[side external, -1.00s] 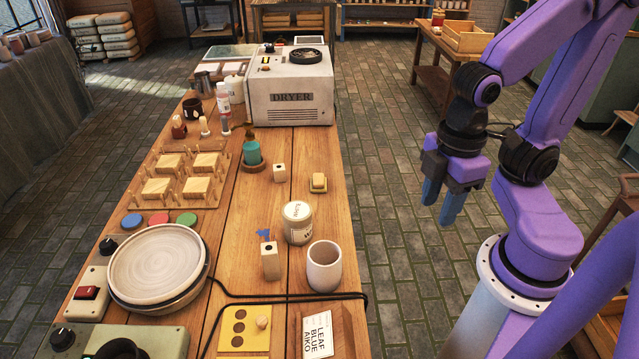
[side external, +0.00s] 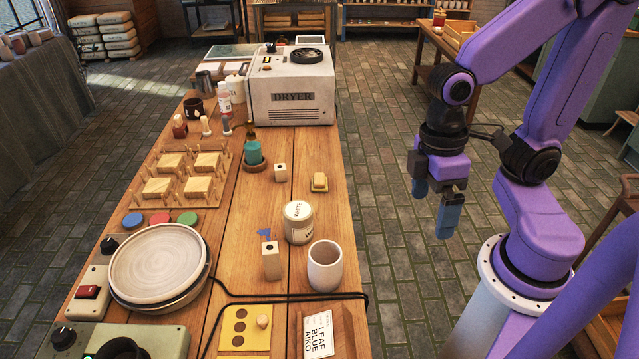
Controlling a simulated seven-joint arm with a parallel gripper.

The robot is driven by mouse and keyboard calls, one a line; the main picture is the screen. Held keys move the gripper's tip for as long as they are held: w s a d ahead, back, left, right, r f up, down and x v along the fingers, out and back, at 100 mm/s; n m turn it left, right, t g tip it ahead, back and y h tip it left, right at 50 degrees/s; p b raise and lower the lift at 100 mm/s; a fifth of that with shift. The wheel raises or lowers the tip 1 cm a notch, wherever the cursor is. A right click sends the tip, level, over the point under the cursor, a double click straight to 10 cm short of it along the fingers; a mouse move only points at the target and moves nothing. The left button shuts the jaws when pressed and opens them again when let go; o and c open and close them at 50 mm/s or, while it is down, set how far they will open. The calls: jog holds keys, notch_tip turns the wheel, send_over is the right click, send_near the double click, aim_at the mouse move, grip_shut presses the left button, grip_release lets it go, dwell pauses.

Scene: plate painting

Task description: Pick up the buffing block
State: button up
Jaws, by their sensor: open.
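A small yellow block with a pale lower layer (side external: 319,182), which looks like the buffing block, lies on the right part of the wooden table (side external: 335,215), near its right edge. My gripper (side external: 435,204) is open and empty, with its blue fingers pointing down and apart. It hangs over the floor side to the right of the table in the picture, well clear of the block and not touching anything.
The white dryer (side external: 290,90) is behind. The table around the block is clear.

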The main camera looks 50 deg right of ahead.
jog(key=w+a+f+m+g+y, duration=0.1)
jog(key=w+f+m+g+y, duration=0.3)
jog(key=w+m, duration=0.6)
jog(key=m+t+y, duration=0.5)
jog(key=m+t, duration=1)
jog(key=m, duration=1.2)
send_near(325, 178)
jog(key=shift+m, duration=0.3)
jog(key=x, duration=0.6)
jog(key=shift+w+a+r, duration=0.2)
jog(key=shift+a, duration=0.05)
jog(key=shift+s+x, duration=0.25)
jog(key=shift+x, duration=2.4)
jog(key=shift+a+f, duration=0.1)
jog(key=shift+a, duration=0.1)
jog(key=c, duration=1.1)
